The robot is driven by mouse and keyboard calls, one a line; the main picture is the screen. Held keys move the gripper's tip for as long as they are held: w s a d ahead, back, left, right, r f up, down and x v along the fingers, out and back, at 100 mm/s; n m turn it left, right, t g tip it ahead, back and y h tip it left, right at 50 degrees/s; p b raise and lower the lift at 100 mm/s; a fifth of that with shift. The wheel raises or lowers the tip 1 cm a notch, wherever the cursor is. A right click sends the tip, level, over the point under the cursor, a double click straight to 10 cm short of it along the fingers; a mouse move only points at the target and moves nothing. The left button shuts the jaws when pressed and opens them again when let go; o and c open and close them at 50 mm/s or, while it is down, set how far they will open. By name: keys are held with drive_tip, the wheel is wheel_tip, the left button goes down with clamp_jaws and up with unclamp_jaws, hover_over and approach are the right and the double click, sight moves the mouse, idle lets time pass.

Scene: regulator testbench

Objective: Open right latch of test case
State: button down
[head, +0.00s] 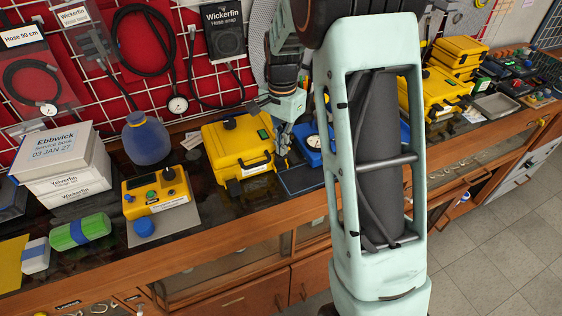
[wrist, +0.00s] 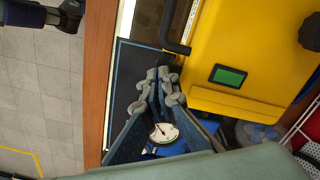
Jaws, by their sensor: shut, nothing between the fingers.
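The yellow test case (head: 238,150) sits closed on the bench, with a dark carry handle on its front and a green label on its lid. It fills the upper right of the wrist view (wrist: 235,102), where the handle (wrist: 175,30) shows at the top. My gripper (head: 282,148) is at the case's front right corner. In the wrist view my fingertips (wrist: 160,74) are together and empty, close beside the front edge, just beyond the handle's end. I cannot tell whether they touch the case. The right latch is not clearly seen; the fingertips may cover it.
A blue gauge unit (head: 309,145) stands close to the right of the gripper. A dark blue-edged mat (head: 300,180) lies in front of it. A yellow control box (head: 158,194) stands to the left. More yellow cases (head: 440,92) are beyond my arm. Hoses hang behind.

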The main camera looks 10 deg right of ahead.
drive_tip(key=shift+f+b, duration=0.4)
drive_tip(key=shift+f, duration=0.3)
drive_tip(key=shift+s+f, duration=0.15)
drive_tip(key=shift+f, duration=0.05)
